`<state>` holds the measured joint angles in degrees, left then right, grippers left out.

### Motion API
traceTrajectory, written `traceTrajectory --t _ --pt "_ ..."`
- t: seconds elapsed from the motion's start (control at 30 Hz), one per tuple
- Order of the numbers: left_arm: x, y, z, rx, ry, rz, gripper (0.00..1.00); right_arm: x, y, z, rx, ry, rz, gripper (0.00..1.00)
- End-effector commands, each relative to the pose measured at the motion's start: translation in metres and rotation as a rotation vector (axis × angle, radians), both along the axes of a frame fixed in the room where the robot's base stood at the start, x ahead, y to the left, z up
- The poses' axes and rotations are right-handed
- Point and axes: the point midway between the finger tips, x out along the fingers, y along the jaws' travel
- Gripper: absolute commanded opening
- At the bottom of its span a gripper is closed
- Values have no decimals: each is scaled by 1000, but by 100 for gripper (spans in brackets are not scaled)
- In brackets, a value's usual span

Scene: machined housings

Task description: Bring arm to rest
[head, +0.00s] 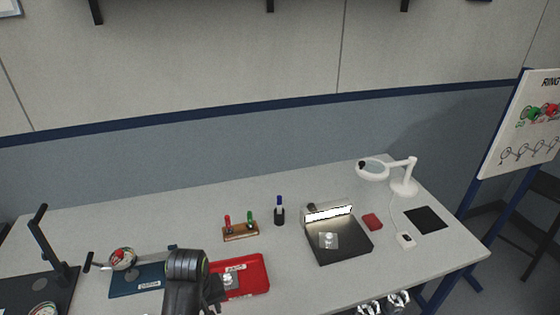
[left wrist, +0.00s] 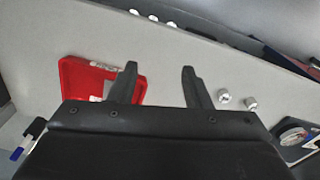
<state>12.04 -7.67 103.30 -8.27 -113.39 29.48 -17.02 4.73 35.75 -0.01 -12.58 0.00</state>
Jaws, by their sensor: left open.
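My left arm (head: 185,275) rises from the bottom of the head view, left of centre. My left gripper (head: 213,292) is partly hidden by the arm and shows dark against the near left part of the red tray (head: 255,275). In the left wrist view the two fingers of my left gripper (left wrist: 158,82) stand apart with nothing between them. The red tray (left wrist: 72,82) lies beyond and left of them there, with a grey piece in it. My right gripper is in neither view.
A blue tray (head: 125,282) and a round gauge (head: 122,258) lie left of the arm. A rack with red and green handled tools (head: 240,232), a pen holder (head: 279,215), a lit dark box (head: 338,245) and a magnifier lamp (head: 373,170) stand behind and right. Metal parts (head: 398,300) show at the front edge.

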Motion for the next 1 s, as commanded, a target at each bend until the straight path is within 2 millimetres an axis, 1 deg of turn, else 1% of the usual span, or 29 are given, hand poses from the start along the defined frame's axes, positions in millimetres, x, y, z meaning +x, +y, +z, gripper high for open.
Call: traceTrajectory --t 0.13,0.27,0.37,0.47,0.53,0.6,0.7,0.8,1.0 --pt "-16 16 -8 9 -22 -18 44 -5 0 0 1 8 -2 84" --pt "-34 32 -15 22 -48 -43 44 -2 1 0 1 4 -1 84" --pt "-51 45 -19 34 -70 -67 44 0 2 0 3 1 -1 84" --pt "-74 62 -23 57 -99 -103 44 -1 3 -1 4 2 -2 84" --pt "-95 76 -23 80 -123 -139 44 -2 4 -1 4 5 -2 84" --pt "-117 89 -21 105 -150 -183 44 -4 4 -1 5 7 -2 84" --pt "-143 102 -14 139 -181 -245 44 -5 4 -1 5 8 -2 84" --pt "-163 111 -7 166 -205 -296 44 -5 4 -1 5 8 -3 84" --pt "-195 122 9 210 -238 -387 44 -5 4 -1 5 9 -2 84"
